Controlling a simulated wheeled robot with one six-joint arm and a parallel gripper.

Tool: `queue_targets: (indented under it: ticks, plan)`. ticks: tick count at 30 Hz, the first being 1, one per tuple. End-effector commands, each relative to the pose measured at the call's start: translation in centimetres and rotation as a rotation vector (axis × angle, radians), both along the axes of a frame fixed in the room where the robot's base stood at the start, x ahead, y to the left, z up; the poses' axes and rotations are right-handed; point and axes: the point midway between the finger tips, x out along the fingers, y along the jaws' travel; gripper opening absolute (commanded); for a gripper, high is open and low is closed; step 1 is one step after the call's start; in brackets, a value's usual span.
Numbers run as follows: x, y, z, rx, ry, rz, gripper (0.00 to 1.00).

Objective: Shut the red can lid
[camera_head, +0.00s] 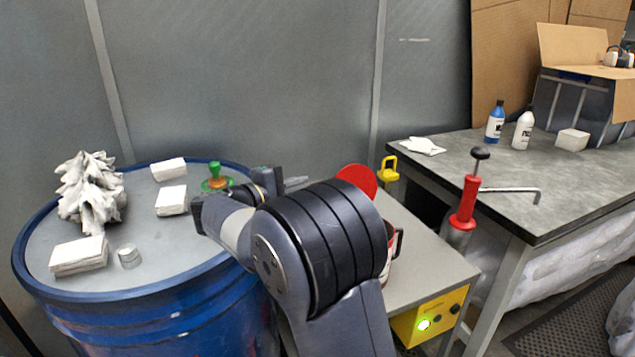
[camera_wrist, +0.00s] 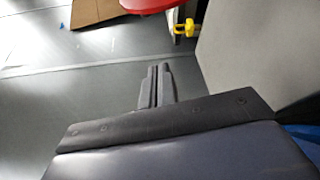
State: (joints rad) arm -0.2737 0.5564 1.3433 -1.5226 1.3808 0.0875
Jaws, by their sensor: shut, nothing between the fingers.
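The red can lid (camera_head: 357,180) stands raised and tilted open above the can (camera_head: 391,250). The can sits on a small grey-topped stand, and my arm hides most of it. The lid's red edge also shows at the top of the wrist view (camera_wrist: 150,4). My gripper (camera_head: 303,181) is to the left of the lid in the head view, partly behind my arm. In the wrist view its two fingers (camera_wrist: 159,70) are together and empty, with a visible gap between them and the lid.
A blue drum (camera_head: 150,285) at left carries white blocks, a white tree-like piece (camera_head: 90,192) and a green-and-orange stamp-like object (camera_head: 216,177). The stand (camera_head: 435,265) has a yellow clamp-like piece (camera_head: 388,168) behind. A red-handled tool (camera_head: 466,205) is near the right workbench (camera_head: 455,160).

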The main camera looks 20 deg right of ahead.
Motion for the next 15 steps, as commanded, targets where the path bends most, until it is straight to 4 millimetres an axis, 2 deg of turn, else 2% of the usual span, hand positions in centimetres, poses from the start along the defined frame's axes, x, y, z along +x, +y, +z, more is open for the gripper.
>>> queue_targets:
  ticks: [5, 15]
  plan:
    - [0.8, -1.4, 0.0, -0.009, -0.003, -0.003, 0.0]
    - [3.7, -7.9, -0.8, -0.006, -0.001, -0.005, 0.0]
